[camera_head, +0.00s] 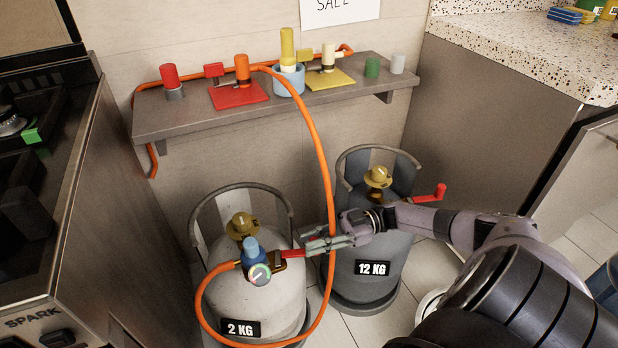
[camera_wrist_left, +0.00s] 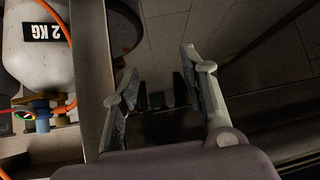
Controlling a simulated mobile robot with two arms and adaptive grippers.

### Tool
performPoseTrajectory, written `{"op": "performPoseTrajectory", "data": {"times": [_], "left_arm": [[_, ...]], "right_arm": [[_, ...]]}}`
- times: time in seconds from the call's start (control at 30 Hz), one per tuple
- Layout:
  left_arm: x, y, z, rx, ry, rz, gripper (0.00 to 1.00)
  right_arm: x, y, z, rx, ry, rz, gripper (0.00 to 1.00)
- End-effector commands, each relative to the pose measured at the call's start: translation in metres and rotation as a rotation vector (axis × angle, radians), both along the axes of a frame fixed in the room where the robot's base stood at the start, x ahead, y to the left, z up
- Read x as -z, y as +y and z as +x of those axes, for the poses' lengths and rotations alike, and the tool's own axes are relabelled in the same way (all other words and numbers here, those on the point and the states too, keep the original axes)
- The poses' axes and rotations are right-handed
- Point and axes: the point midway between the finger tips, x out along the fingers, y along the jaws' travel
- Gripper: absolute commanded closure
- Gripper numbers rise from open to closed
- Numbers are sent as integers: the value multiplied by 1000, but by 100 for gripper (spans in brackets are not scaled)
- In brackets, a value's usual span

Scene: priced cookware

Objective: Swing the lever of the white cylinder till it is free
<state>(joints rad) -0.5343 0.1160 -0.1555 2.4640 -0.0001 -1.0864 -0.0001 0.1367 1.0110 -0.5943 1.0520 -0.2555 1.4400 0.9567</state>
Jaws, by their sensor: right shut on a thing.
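The white cylinder (camera_head: 262,301), labelled 2 KG, stands on the floor with a brass valve (camera_head: 242,226) on top. A blue regulator (camera_head: 251,247) with a round gauge (camera_head: 259,274) sits at its front. The red lever (camera_head: 293,254) points right from the regulator's fitting. My right gripper (camera_head: 307,246) reaches in from the right and is shut on the lever's outer end, hiding its tip. In the left wrist view the white cylinder (camera_wrist_left: 37,68) lies at the upper left, beside my left gripper (camera_wrist_left: 158,72), whose fingers are spread and empty. My left gripper is outside the head view.
The grey cylinder (camera_head: 371,270), labelled 12 KG, stands right of the white one, behind my right arm. An orange hose (camera_head: 322,160) hangs from the shelf (camera_head: 190,120) and loops around the white cylinder's front. A stove (camera_head: 60,220) is at the left.

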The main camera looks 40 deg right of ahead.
Motion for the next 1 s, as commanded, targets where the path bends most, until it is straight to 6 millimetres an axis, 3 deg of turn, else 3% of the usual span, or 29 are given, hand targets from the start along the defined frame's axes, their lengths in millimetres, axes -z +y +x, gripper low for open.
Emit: {"op": "performPoseTrajectory", "data": {"times": [0.2, 0.23, 0.37, 0.73, 1.0], "left_arm": [[0, 0, 0, 0, 1, 0, 60], [0, 0, 0, 0, 1, 0, 60], [0, 0, 0, 0, 1, 0, 60], [0, 0, -1, 1, 3, 0, 60], [0, 0, 0, 0, 3, 1, 60]], "right_arm": [[1, 0, 0, 0, 0, -2, 100], [1, 0, 0, 0, 0, -2, 80], [1, 0, 0, 0, 0, -1, 71], [1, -5, -2, 1, 2, -2, 71], [1, -46, -16, 3, 1, -3, 71]]}}
